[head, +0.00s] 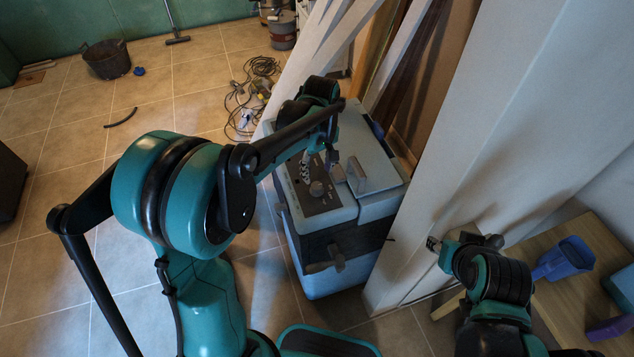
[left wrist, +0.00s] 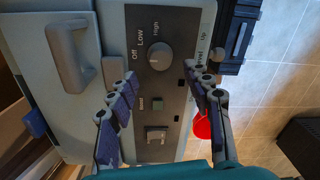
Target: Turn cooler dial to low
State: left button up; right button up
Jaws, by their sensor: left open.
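The cooler (head: 372,207) is a pale blue-grey box with a dark control panel (head: 330,203) on top, left of the white post. Its round grey dial (head: 317,188) also shows in the left wrist view (left wrist: 160,57), beside the labels Off, Low and High. I cannot tell surely which label the dial points at. My left gripper (head: 318,160) is over the panel. In the left wrist view its fingers (left wrist: 161,78) are spread and empty, apart from the dial, which appears just beyond their tips. My right gripper (head: 440,243) is at the lower right, away from the cooler; its jaws are unclear.
A lid handle (left wrist: 69,55) stands up beside the panel. A green switch (left wrist: 129,103) and another switch (left wrist: 156,135) sit below the dial. The white post (head: 510,130) leans close on the right. Cables (head: 250,95) lie behind.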

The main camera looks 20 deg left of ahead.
aim_at(317, 185)
pick_arm(q)
notch_tip(317, 185, down, 6)
jog(key=shift+a+f+b, duration=0.1)
jog(key=shift+b, duration=0.65)
grip_shut()
